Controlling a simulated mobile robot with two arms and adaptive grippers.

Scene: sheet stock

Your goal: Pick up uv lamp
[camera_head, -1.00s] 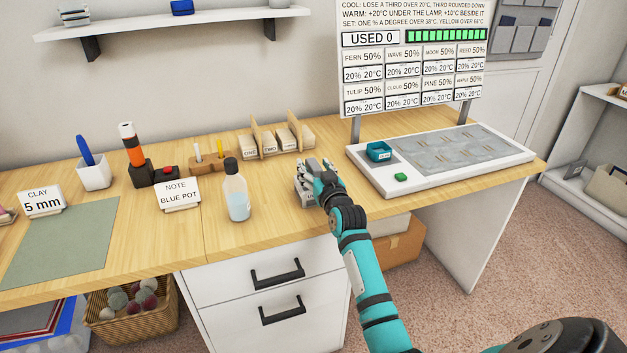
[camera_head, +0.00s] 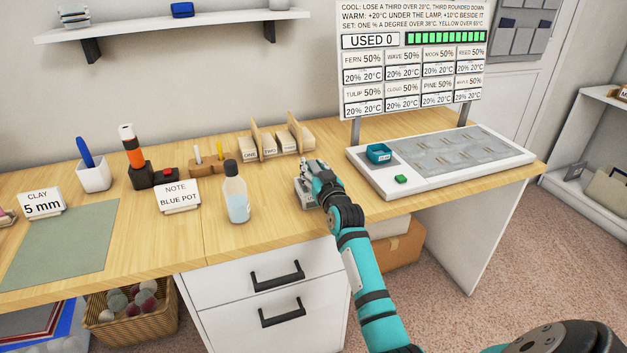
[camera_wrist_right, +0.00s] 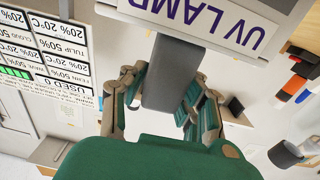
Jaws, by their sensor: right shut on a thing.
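The UV lamp (camera_wrist_right: 205,22) shows its upside-down label on a pale head in the right wrist view. Its grey post (camera_wrist_right: 172,75) runs between the fingers of my right gripper (camera_wrist_right: 165,100), which is shut on it. In the head view my right gripper (camera_head: 308,180) is low over the desk's front part, right of a clear bottle. There the gripper hides most of the lamp, and only a small greyish-white part shows by the fingers. My left gripper is not in view.
The clear bottle (camera_head: 237,195) stands left of my right gripper. Wooden holders (camera_head: 270,145) stand behind it. A white panel (camera_head: 440,160) with a teal dish (camera_head: 379,153) lies to the right. The desk (camera_head: 270,225) is clear in front of the bottle.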

